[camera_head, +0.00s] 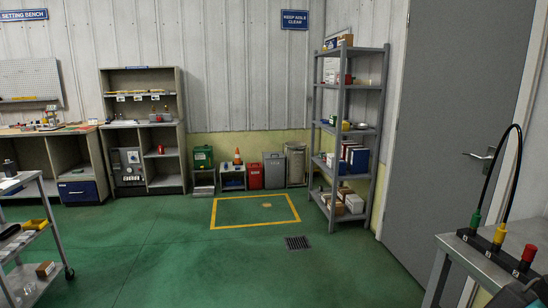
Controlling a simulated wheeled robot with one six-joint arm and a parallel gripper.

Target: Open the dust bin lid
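Several bins stand on the floor along the back wall. A grey bin (274,172) with a flat top stands right of a smaller red bin (255,177). A tan, open-frame-looking bin (296,166) is at the right end, beside the shelf rack. A green box-like bin (203,158) stands further left on a low support. The grey bin's lid looks shut, but it is small and far off. I cannot tell which one is the dust bin. My gripper is not in view.
A yellow-outlined floor square (222,228) lies before the bins, with a drain grate (297,243) nearby. A shelf rack (335,213) stands right. A trolley (48,190) is front left; a table (445,270) is front right. The middle floor is clear.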

